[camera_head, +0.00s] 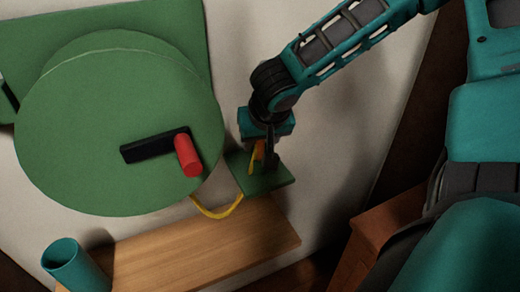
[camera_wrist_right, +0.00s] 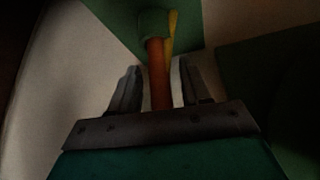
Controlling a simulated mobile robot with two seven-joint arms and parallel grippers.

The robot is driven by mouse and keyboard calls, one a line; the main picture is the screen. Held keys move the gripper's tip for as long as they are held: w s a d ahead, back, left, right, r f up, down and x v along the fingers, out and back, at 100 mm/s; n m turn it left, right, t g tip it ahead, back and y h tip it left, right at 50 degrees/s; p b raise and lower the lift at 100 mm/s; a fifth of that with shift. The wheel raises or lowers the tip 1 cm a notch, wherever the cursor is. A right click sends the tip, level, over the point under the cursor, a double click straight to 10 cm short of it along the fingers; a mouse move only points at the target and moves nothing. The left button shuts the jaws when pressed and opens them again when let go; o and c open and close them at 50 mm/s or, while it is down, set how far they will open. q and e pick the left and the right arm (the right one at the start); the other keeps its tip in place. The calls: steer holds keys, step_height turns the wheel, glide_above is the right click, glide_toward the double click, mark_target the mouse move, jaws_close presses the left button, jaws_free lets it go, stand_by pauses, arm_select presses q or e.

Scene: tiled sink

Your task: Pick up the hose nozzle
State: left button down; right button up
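The hose nozzle shows in the wrist view as an orange-brown shaft (camera_wrist_right: 158,75) with a green part at its far end. In the head view only a small orange-yellow piece (camera_head: 257,152) of it shows at the green bracket (camera_head: 272,184) on the wall; my gripper hides the rest. My right gripper (camera_head: 265,158) is over the bracket, pointing down. In the wrist view its two fingers (camera_wrist_right: 156,85) stand apart on either side of the shaft, with a clear gap on the left side and a narrow one on the right. My left gripper is not in view.
A large green hose reel (camera_head: 95,125) with a red crank handle (camera_head: 188,155) is left of the bracket. A yellow hose (camera_head: 217,214) loops from reel to bracket. Below are a wooden shelf (camera_head: 200,250) and a teal cup (camera_head: 72,266). A brown wooden piece (camera_head: 375,235) is at right.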

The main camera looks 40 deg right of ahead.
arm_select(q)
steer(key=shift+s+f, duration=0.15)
arm_select(e)
jaws_close()
steer(key=shift+r, duration=0.15)
